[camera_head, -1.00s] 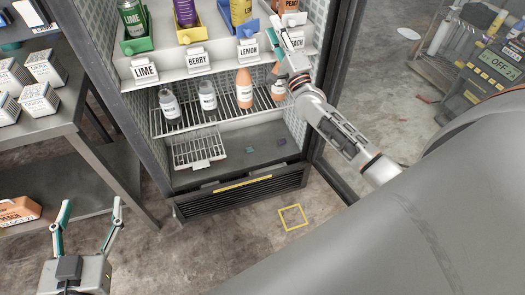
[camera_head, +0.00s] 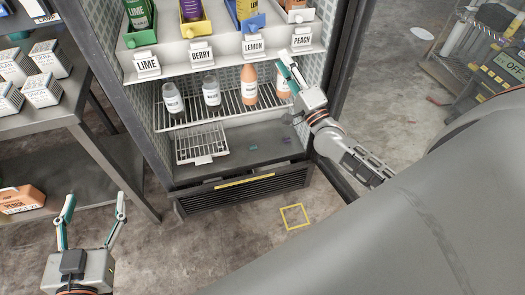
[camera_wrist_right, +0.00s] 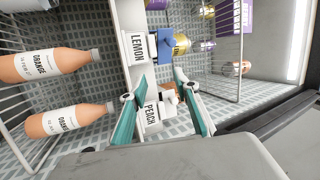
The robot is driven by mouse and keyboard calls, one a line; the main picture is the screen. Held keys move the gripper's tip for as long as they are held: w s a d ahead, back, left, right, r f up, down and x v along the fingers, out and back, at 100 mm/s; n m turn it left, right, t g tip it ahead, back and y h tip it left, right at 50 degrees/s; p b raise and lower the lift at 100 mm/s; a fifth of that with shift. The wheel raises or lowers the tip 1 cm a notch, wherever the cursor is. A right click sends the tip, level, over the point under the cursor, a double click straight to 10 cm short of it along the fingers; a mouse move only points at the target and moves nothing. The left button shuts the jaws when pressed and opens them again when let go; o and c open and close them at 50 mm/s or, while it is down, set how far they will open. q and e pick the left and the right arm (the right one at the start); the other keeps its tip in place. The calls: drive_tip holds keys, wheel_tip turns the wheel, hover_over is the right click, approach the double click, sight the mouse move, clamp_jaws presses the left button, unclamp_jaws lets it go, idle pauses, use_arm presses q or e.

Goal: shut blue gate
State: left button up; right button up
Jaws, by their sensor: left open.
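The blue gate (camera_head: 254,22) is at the front of the lemon lane on the upper fridge shelf, above the LEMON tag (camera_head: 253,46). It looks tilted compared with the green and yellow gates. It also shows in the right wrist view (camera_wrist_right: 165,47), beside the LEMON tag, with a yellow can behind it. My right gripper (camera_head: 292,60) is open and empty in front of the shelf edge, below and right of the blue gate, apart from it. In the wrist view its spread fingers (camera_wrist_right: 154,86) frame the PEACH tag. My left gripper (camera_head: 95,197) is open and empty at lower left.
Green (camera_head: 139,38) and yellow (camera_head: 195,29) gates stand left of the blue one; a white gate (camera_head: 298,15) is to the right. Bottles stand on the wire rack (camera_head: 225,107) below. A steel table (camera_head: 40,130) with boxes is at left. The fridge's right frame (camera_head: 345,60) is close to my right arm.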

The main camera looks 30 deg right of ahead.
drive_tip(key=s+a+f+n+g+y, duration=0.1)
drive_tip(key=s+a+f+n+g, duration=0.1)
drive_tip(key=f, duration=0.4)
drive_tip(key=s+a+f+n+g+y, duration=0.1)
drive_tip(key=s+a+f+n+g, duration=0.1)
drive_tip(key=s+a+f+n, duration=0.3)
drive_tip(key=s+a+f+n+g+y, duration=0.1)
drive_tip(key=s+a+f+n, duration=0.3)
drive_tip(key=f, duration=0.5)
drive_tip(key=shift+a+n+g, duration=0.3)
drive_tip(key=shift+a+g, duration=0.3)
drive_tip(key=shift+a, duration=0.65)
drive_tip(key=shift+s, duration=0.1)
